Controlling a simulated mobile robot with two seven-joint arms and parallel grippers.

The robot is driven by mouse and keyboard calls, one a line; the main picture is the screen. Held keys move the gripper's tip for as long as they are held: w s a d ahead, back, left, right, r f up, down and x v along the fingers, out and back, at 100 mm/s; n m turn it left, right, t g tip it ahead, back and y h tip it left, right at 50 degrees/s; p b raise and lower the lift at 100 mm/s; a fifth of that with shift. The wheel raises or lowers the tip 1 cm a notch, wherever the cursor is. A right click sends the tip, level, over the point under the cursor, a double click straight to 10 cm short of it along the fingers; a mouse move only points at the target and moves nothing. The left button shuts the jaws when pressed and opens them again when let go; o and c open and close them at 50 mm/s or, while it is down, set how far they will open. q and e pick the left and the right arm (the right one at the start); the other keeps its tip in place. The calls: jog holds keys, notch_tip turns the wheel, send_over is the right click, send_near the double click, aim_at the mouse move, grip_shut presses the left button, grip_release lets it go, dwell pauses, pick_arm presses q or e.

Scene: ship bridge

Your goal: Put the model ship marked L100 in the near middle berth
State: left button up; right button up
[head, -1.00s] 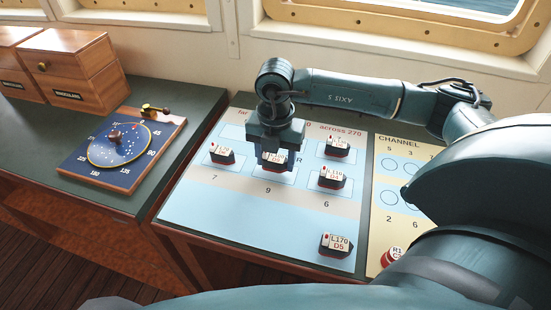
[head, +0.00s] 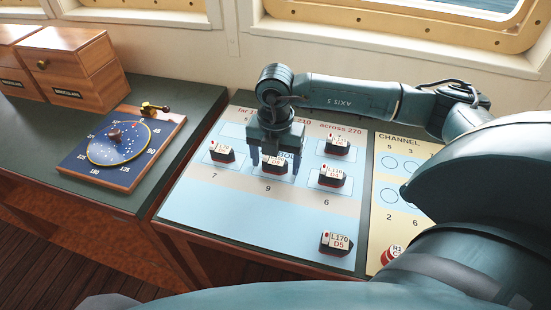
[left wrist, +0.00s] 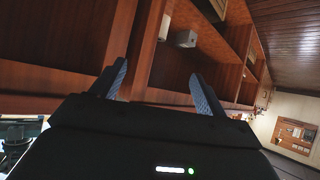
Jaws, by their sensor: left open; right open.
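A small dark-hulled model ship (head: 275,168) with a pale top sits in the near middle berth, above the printed 9, on the blue harbour board (head: 230,215). Its marking is too small to read. My right gripper (head: 274,158) is directly over this ship, pointing down, with its fingers apart on either side of it. The gripper hides the far middle part of the board. My left gripper (left wrist: 158,82) is open and empty in the left wrist view, facing wooden shelving.
Other ships stand at the near left berth (head: 222,153), the far right berth (head: 338,146) and the near right berth (head: 332,177). A ship marked L170 (head: 336,243) stands at the board's front. A yellow channel board (head: 378,225) lies right, a compass board (head: 120,150) left.

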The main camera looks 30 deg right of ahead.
aim_at(275, 161)
notch_tip(275, 161, up, 12)
jog(key=b, duration=0.1)
jog(key=shift+r, duration=0.15)
dwell(0.6)
